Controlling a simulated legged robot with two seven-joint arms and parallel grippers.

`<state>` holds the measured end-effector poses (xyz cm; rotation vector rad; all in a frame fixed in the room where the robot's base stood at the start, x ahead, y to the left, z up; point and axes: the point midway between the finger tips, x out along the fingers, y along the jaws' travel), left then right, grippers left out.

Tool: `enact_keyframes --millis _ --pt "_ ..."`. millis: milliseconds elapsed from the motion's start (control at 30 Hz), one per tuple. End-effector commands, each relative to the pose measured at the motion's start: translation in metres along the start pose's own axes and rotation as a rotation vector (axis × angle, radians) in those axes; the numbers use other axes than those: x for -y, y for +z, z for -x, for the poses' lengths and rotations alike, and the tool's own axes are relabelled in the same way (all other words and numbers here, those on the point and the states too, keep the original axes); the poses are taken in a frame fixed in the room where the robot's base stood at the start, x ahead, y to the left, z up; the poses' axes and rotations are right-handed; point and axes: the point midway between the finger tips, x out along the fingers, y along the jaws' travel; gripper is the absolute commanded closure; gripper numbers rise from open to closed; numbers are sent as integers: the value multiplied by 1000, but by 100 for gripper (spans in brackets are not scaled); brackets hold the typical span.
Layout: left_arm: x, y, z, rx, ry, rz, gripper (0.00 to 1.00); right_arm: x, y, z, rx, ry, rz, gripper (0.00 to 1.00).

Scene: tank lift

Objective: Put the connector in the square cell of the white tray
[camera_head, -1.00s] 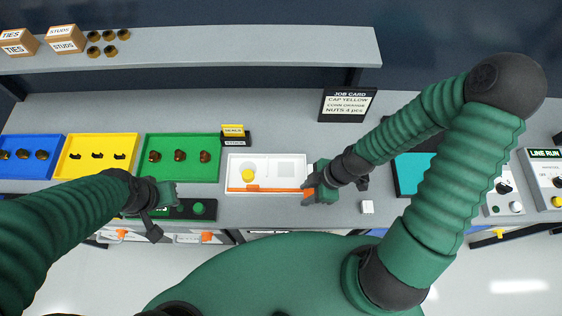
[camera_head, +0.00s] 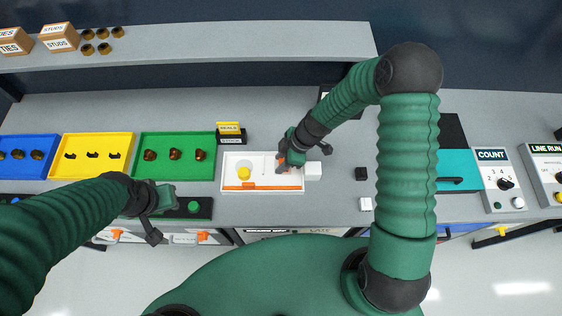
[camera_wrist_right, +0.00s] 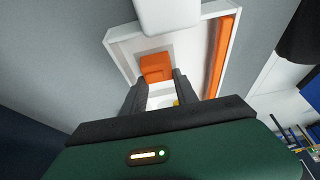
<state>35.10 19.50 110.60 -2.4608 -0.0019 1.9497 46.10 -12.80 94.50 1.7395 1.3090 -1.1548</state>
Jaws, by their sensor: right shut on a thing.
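The white tray (camera_head: 262,157) lies on the grey bench. A yellow cap (camera_head: 244,174) sits in its left part and a long orange piece (camera_head: 262,187) along its front. My right gripper (camera_head: 284,164) is over the tray's right part, shut on the orange connector (camera_wrist_right: 157,67). In the right wrist view the connector is between the fingertips, against the greyer square cell (camera_wrist_right: 146,48). I cannot tell whether it touches the cell's floor. In the head view the gripper mostly hides the cell. My left gripper (camera_head: 160,198) is in front of the green bin; its jaws are unclear.
A white block (camera_head: 314,171) stands at the tray's right edge, also in the wrist view (camera_wrist_right: 170,12). A smaller white block (camera_head: 366,204) and a dark block (camera_head: 361,174) lie further right. Blue, yellow and green bins (camera_head: 175,139) are left. A button panel (camera_head: 194,208) is by my left gripper.

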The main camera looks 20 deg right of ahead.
Motion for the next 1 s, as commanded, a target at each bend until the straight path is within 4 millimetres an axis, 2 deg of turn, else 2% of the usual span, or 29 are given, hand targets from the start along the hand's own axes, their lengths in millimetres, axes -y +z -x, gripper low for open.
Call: enact_keyframes --millis 33,100,367,467,567,800,900,1000 --pt "0 0 1 0 0 0 78 0 -1 0 0 0 1 64" --pt "0 0 1 0 0 0 78 0 -1 0 0 0 1 56" --pt "0 0 1 0 0 0 78 1 -1 1 0 0 1 56" --pt "0 0 0 0 0 0 78 0 -1 7 0 3 2 56" --pt "0 1 -3 0 0 0 78 -1 0 25 0 6 2 56" --pt "0 2 -10 0 0 0 78 -1 0 87 0 7 1 56" --pt "0 3 -11 0 0 0 78 0 0 106 0 5 1 56" --pt "0 3 -12 0 0 0 78 0 -1 117 1 2 -1 56"
